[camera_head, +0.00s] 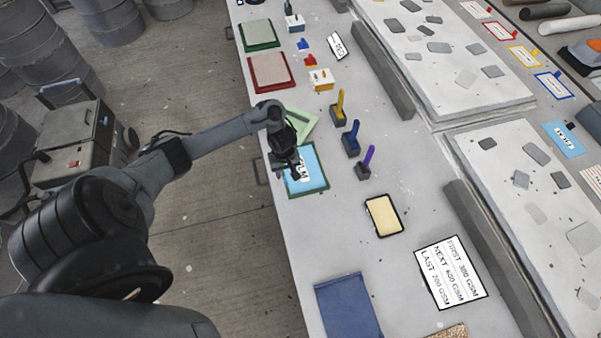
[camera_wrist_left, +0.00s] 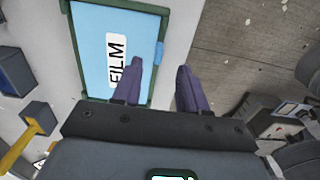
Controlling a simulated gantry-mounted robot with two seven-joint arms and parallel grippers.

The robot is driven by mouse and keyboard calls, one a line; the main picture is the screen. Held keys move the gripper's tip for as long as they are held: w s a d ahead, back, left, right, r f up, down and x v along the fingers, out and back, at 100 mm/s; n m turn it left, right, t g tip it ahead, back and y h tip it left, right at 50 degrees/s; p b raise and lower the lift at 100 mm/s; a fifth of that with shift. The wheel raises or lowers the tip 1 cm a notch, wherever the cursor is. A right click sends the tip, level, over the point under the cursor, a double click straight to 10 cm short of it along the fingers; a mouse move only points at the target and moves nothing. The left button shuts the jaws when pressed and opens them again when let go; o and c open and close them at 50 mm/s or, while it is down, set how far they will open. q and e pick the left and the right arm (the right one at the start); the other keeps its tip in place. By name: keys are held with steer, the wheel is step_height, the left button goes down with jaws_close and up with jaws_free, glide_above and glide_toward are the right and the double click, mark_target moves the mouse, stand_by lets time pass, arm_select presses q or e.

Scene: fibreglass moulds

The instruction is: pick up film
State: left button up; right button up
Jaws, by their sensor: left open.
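The film (camera_head: 313,182) is a light blue sheet with a white FILM label, lying in a green-edged tray (camera_head: 324,188) near the table's left edge. In the left wrist view, the film (camera_wrist_left: 92,50) fills the upper left, with a small blue tab (camera_wrist_left: 160,52) at the tray's right rim. My left gripper (camera_head: 294,172) is open and empty at the film's left side, hiding part of it. In the left wrist view, the left gripper's (camera_wrist_left: 158,68) two purple fingers are apart, one overlapping the film and one past the rim. My right gripper is out of view.
A light green piece (camera_head: 301,122) lies just behind the film tray. Yellow (camera_head: 340,103), blue (camera_head: 352,137) and purple (camera_head: 368,160) handled tools stand to the right. A cream-filled tray (camera_head: 383,216) and dark blue sheet (camera_head: 348,308) lie nearer.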

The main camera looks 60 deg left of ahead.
mark_target(286, 181)
arm_select(q)
steer(key=shift+a+f+b, duration=0.2)
steer(key=shift+f+b, duration=1.25)
steer(key=shift+f, duration=2.7)
jaws_close()
